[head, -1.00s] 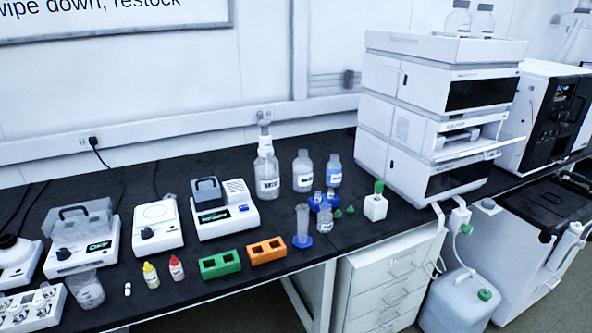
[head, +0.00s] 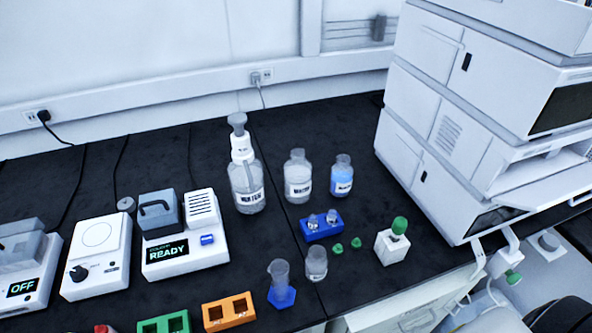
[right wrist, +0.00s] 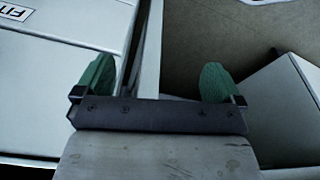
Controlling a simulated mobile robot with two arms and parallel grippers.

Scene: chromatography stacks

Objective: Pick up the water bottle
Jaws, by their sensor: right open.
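On the black bench in the head view stand a clear bottle with a grey pump-like top (head: 246,184), a clear capped bottle (head: 298,172) and a smaller bottle with blue liquid (head: 342,176). All three are upright with white labels. The labels look like they read "WATER", but they are too small to tell surely. My right gripper (right wrist: 158,80) shows only in the right wrist view. Its green fingers are wide apart with nothing between them, away from the bottles. My left gripper is in neither view.
A blue rack (head: 320,229) with small vials stands in front of the bottles. A white instrument stack (head: 440,130) blocks the right. White cabinet surfaces (right wrist: 60,65) flank my right gripper.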

